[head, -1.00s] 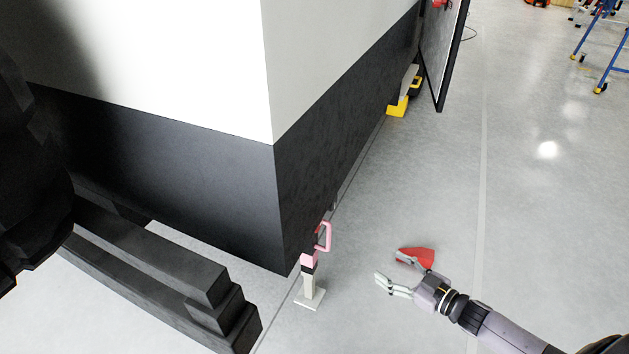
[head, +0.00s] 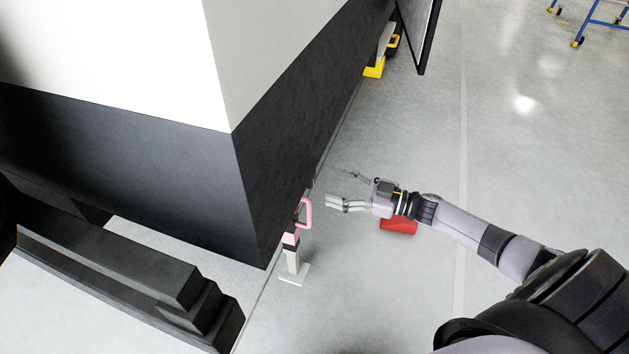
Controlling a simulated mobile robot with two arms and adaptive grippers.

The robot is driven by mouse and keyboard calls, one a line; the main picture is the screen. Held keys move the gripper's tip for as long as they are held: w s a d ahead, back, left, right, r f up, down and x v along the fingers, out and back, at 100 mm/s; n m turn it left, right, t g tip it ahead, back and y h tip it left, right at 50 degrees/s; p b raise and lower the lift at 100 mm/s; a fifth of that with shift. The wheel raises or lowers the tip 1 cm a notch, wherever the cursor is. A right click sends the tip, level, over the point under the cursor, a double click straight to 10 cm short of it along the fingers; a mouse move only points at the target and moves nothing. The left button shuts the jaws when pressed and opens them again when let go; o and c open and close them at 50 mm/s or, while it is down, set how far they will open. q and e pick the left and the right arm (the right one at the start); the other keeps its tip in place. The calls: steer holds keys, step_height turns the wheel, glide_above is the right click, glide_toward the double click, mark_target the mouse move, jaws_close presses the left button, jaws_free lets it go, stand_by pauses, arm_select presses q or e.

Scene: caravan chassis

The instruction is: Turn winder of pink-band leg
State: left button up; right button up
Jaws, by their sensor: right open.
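The pink-band leg (head: 292,253) stands upright under the near corner of the caravan, its pale foot plate on the floor. Its pink winder handle (head: 305,213) sticks out on the right side of the leg, near the top. My right gripper (head: 341,188) is open and empty, to the right of the winder and a little higher in the picture. Its fingers point left toward the caravan side and appear apart from the winder. My left gripper is not in view.
The caravan body (head: 115,145) fills the left, with dark stepped beams (head: 120,275) below it. A red object (head: 398,227) lies on the floor, partly behind my right arm. A yellow item (head: 375,68) and an open panel (head: 425,35) stand farther along.

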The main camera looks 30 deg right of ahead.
mark_target(313, 180)
steer(key=x, duration=0.6)
steer(key=shift+w+a+b, duration=0.25)
steer(key=shift+w+b, duration=0.05)
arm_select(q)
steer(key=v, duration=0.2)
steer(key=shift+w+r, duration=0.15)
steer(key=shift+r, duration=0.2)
arm_select(e)
steer(key=shift+c, duration=0.4)
steer(key=c, duration=1.1)
steer(key=shift+o, duration=0.2)
steer(key=shift+n, duration=0.3)
